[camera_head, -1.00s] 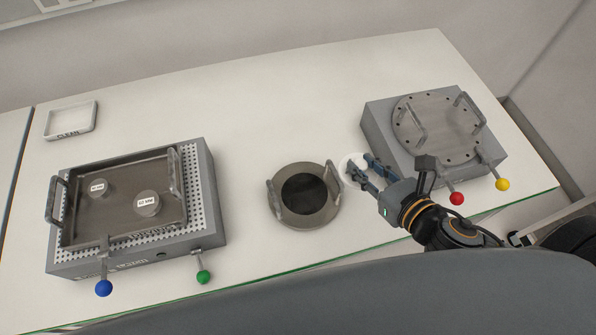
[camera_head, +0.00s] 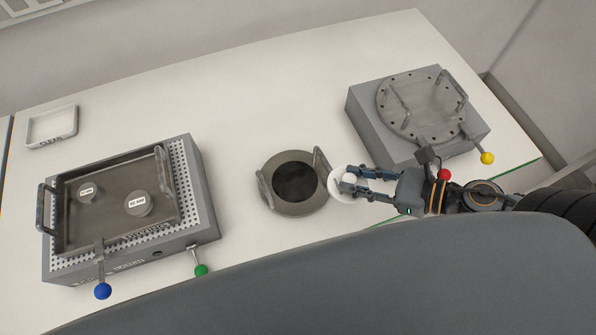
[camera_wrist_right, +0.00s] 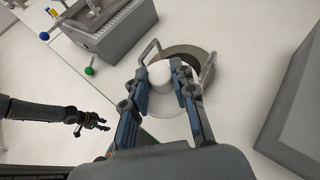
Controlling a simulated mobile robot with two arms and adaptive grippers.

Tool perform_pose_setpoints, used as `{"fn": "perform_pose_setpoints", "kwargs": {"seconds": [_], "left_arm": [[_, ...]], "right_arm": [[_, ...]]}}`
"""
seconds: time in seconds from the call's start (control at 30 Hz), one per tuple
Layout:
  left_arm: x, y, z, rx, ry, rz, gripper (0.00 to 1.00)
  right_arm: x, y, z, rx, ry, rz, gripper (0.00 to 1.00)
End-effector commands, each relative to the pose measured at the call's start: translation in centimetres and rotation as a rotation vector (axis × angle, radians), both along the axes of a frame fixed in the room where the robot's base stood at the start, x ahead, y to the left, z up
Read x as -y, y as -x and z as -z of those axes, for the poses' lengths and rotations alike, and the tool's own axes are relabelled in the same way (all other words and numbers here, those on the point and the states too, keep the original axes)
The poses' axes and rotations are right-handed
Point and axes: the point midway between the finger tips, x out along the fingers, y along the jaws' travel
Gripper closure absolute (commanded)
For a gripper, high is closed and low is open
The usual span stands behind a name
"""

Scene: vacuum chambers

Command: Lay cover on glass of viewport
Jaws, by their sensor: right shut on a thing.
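The viewport (camera_head: 290,208) is a round grey flange with dark glass (camera_head: 296,182) and two upright handles, standing mid-table. The cover (camera_head: 337,191) is a white disc with a white knob. My right gripper (camera_head: 350,179) is shut on the knob, just right of the viewport. The cover is beside the right handle, and the glass is uncovered. In the right wrist view the cover (camera_wrist_right: 170,127) hangs between the fingers, with the viewport (camera_wrist_right: 208,57) beyond; I cannot tell its height. My left gripper (camera_wrist_right: 95,122) shows only in the right wrist view, open and empty, off to the left.
A grey block with a bolted round lid (camera_head: 420,110) stands to the right, with red and yellow knobs (camera_head: 487,158). A perforated grey box (camera_head: 205,205) with a tray of two labelled weights is at left. A small white tray (camera_head: 52,127) is behind it.

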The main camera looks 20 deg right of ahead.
Motion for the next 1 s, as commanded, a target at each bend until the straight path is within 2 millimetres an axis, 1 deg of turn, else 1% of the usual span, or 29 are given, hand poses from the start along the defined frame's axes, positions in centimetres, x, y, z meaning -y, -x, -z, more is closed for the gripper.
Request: {"fn": "perform_pose_setpoints", "kwargs": {"seconds": [0.1, 0.33, 0.6, 0.8, 0.9, 1.0], "left_arm": [[0.0, 0.0, 0.1, 0.0, 0.0, 0.0, 0.57], [0.0, 0.0, -0.3, 0.0, 0.0, 0.0, 0.57], [0.1, 0.2, -1.8, -0.002, 0.0, 0.003, 0.57], [0.1, 0.3, -3.6, -0.004, 0.001, 0.004, 0.57], [0.1, 0.3, -4.0, -0.004, 0.001, 0.004, 0.57], [0.1, 0.3, -4.1, -0.004, 0.001, 0.004, 0.57]], "right_arm": [[-0.9, -1.3, 0.6, 0.005, 0.007, -0.006, 1.0], [-2.2, -3.0, 1.4, 0.006, 0.006, -0.001, 1.0], [-3.7, -4.8, 2.2, 0.006, 0.004, 0.0, 1.0], [-5.2, -6.5, 3.0, 0.005, 0.002, 0.001, 1.0], [-6.4, -7.8, 5.3, 0.002, -0.002, 0.004, 1.0], [-7.2, -8.8, 7.2, 0.001, 0.0, 0.004, 1.0]]}}
